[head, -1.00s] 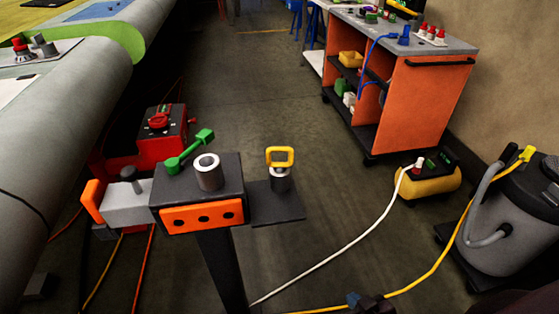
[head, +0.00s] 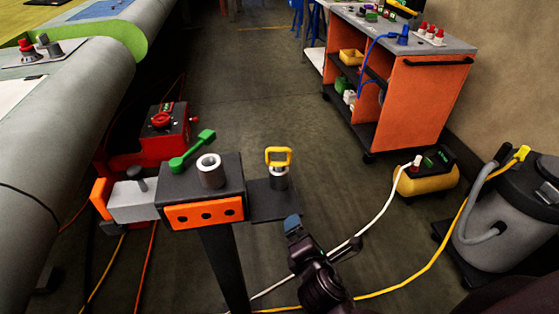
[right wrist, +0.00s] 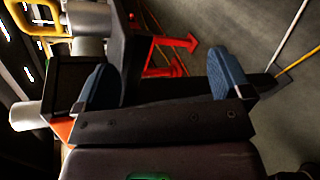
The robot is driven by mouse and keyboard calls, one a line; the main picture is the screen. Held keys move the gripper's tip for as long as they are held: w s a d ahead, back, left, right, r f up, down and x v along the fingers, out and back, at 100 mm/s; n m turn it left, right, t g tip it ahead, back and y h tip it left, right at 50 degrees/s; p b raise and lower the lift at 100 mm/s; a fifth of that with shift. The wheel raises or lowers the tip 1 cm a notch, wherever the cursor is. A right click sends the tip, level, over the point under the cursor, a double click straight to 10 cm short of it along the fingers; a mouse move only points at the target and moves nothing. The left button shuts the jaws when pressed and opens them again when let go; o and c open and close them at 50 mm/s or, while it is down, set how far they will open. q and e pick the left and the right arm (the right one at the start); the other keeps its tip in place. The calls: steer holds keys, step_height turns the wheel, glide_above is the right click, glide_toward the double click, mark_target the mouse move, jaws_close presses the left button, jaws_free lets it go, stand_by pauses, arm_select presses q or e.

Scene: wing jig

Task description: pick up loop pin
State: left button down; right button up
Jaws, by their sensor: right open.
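The loop pin (head: 278,155) has a yellow square loop on top and stands upright in a silver collar (head: 279,178) on the small dark side plate (head: 273,203) of the jig stand. In the right wrist view, the yellow loop (right wrist: 38,18) shows at the upper left, partly cut off by the frame. My right gripper (head: 322,236) is below and right of the pin in the head view, apart from it. Its blue-padded fingers (right wrist: 158,82) are spread and nothing is held between them. My left gripper is not in view.
A dark block with a silver bushing (head: 210,171) and a green-handled tool (head: 192,150) stands left of the pin. The wing (head: 75,110) runs along the left. White (head: 375,226) and yellow hoses cross the floor. An orange cart (head: 425,105) stands at the back right.

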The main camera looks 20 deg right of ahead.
mark_target(279, 167)
steer(key=w+a+r+n+t+h+p, duration=0.1)
steer(key=w+a+r+n+t+h, duration=0.15)
steer(key=r+n, duration=0.3)
steer(key=w+a+r+n+t+h, duration=0.1)
steer(key=w+a+r+n, duration=0.15)
steer(key=r+n, duration=0.35)
steer(key=shift+m+g, duration=0.25)
steer(key=shift+m, duration=0.2)
steer(key=x, duration=0.6)
steer(key=shift+s+d+r, duration=0.1)
steer(key=shift+d+r, duration=0.15)
steer(key=shift+r, duration=0.05)
steer(key=shift+x, duration=2.5)
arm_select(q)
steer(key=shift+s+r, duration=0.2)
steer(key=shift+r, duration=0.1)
arm_select(e)
steer(key=shift+a, duration=0.1)
steer(key=shift+c, duration=0.3)
steer(key=shift+c, duration=1.2)
steer(key=c, duration=0.8)
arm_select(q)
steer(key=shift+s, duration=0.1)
